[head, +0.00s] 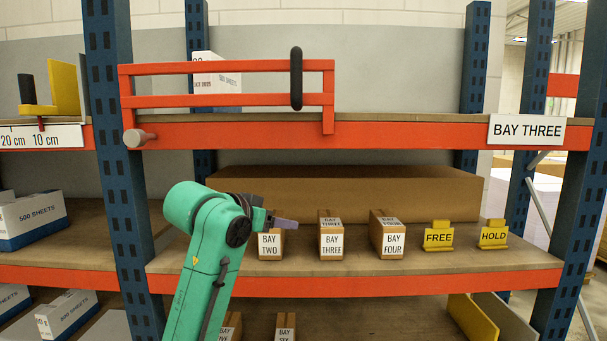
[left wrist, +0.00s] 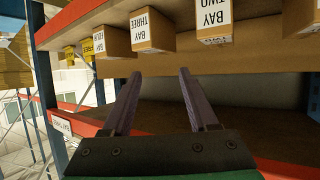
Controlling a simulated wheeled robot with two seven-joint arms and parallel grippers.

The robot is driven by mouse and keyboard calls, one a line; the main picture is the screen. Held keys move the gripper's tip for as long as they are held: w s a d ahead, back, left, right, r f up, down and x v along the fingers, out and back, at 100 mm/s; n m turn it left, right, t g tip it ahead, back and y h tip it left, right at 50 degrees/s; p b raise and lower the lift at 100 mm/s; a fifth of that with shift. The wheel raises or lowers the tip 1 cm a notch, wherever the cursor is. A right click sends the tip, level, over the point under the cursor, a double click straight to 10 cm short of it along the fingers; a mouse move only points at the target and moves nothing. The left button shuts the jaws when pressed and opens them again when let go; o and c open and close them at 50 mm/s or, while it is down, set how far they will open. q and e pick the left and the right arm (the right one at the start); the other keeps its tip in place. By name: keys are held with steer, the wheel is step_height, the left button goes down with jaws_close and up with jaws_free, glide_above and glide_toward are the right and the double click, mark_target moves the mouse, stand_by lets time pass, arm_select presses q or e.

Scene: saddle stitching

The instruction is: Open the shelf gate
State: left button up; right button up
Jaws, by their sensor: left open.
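The shelf gate (head: 230,68) is an orange-red frame with two rails. It stands across the left part of the upper shelf, in front of a white box (head: 216,80). A black upright handle (head: 296,78) is fixed near its right end, and its right end post reaches down over the shelf beam. A pale round knob (head: 138,137) shows at its lower left. My left gripper (head: 290,222) is below the gate, in front of the middle shelf and apart from the gate. In the left wrist view it (left wrist: 158,73) is open and empty. The gate is not visible there.
Small boxes labelled BAY TWO (head: 271,245), BAY THREE (head: 331,242) and BAY FOUR (head: 390,240) stand on the middle shelf near my gripper. Yellow FREE (head: 438,237) and HOLD (head: 494,235) signs are farther right. Blue posts (head: 120,180) frame the bay. The upper shelf right of the gate is clear.

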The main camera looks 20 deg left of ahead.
arm_select(q)
steer(key=s+r+t+h, duration=0.1)
steer(key=s+r, duration=0.1)
steer(key=r, duration=0.8)
steer(key=s+r+t, duration=0.2)
steer(key=s+r, duration=0.1)
steer(key=r, duration=0.6)
steer(key=m+t+h, duration=0.1)
glide_toward(293, 63)
steer(key=p+x, duration=0.7)
steer(key=x, duration=0.3)
steer(key=shift+w+p, duration=0.2)
steer(key=shift+p, duration=0.1)
steer(key=shift+w+d, duration=0.1)
steer(key=shift+w, duration=0.15)
steer(key=shift+w+d+f, duration=0.1)
steer(key=shift+w+f, duration=0.1)
arm_select(e)
step_height(293, 63, up, 8)
arm_select(q)
jaws_close()
arm_select(e)
steer(key=shift+a+f, duration=0.1)
arm_select(q)
steer(key=shift+r, duration=0.1)
arm_select(e)
steer(key=shift+a, duration=0.1)
